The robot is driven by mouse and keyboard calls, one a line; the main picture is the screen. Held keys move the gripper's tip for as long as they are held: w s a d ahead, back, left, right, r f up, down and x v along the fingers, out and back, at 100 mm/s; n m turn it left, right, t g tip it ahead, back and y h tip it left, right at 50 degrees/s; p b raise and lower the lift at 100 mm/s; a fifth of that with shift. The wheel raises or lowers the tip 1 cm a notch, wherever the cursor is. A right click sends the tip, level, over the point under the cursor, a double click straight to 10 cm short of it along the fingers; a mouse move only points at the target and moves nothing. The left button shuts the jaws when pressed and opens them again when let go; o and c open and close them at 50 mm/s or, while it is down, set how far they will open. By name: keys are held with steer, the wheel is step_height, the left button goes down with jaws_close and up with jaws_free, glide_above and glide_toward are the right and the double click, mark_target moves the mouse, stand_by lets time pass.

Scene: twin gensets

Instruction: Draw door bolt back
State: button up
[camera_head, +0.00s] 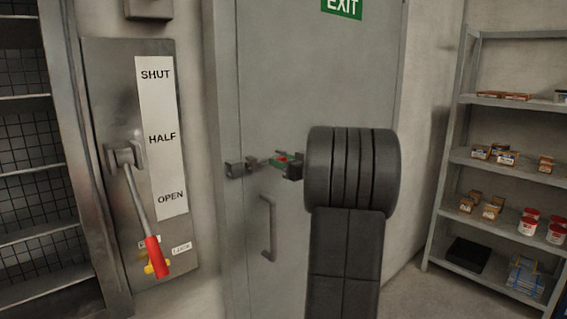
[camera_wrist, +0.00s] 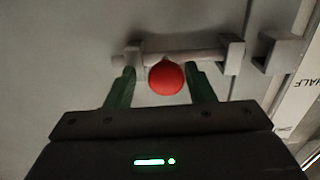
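The grey door (camera_head: 300,95) carries a sliding bolt with a red knob (camera_wrist: 166,78). The bolt's rod (camera_wrist: 185,56) lies in brackets on the door, one of them (camera_wrist: 231,54) near the door's edge. A separate keeper block (camera_wrist: 284,53) sits past that edge, on the frame side. I cannot make out the rod in the gap between bracket and keeper. My gripper (camera_wrist: 162,84) has its green fingers on either side of the knob, with a visible gap at the left finger. In the head view my gripper (camera_head: 284,164) is at the bolt, and my wrist hides part of the door.
A door handle (camera_head: 268,228) is just below the bolt. Left of the door, a lever with a red grip (camera_head: 154,256) hangs on a panel marked SHUT, HALF and OPEN. Shelving with boxes and cans (camera_head: 504,158) stands at the right.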

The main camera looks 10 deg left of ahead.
steer(key=b+v, duration=0.4)
steer(key=v, duration=0.9)
steer(key=shift+s+d, duration=0.25)
steer(key=shift+s, duration=0.05)
steer(key=p+x, duration=0.4)
steer(key=x, duration=1)
steer(key=shift+s, duration=0.1)
